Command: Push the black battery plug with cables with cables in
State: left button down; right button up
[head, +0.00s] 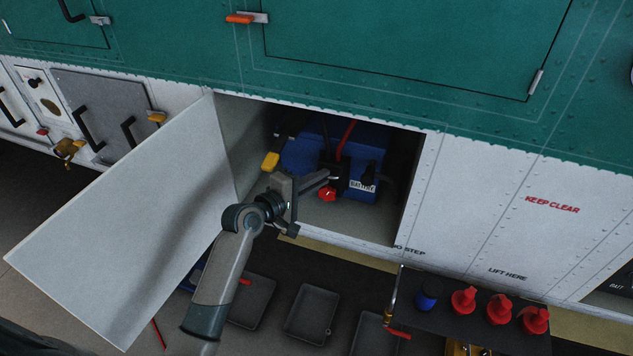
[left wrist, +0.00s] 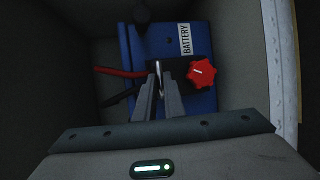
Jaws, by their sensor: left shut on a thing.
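A blue battery (head: 303,155) with a white BATTERY label stands inside an open bay; it also shows in the left wrist view (left wrist: 137,48). The black battery plug (head: 339,172) is at the battery's front, with a red knob (head: 327,194) beside it. In the left wrist view the plug (left wrist: 182,70) lies against the battery, with a red cable (left wrist: 118,71) and a black cable (left wrist: 120,97) running left. My left gripper (head: 328,177) reaches into the bay, its fingers shut on the plug's metal handle (left wrist: 160,78). The fingers hide part of the plug, so its seating cannot be told.
The bay's white door (head: 130,225) hangs open at left. Dark trays (head: 312,312) lie below. A shelf at lower right holds red caps (head: 499,309) and a blue one (head: 428,296).

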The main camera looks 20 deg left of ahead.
pick_arm(q)
jog(key=shift+w+r, duration=0.1)
jog(key=c, duration=1.8)
grip_release()
jog(key=shift+c, duration=0.2)
jog(key=shift+w, duration=0.15)
jog(key=b+v, duration=0.3)
jog(key=v, duration=1.4)
jog(key=shift+b, duration=0.3)
jog(key=shift+a, duration=0.1)
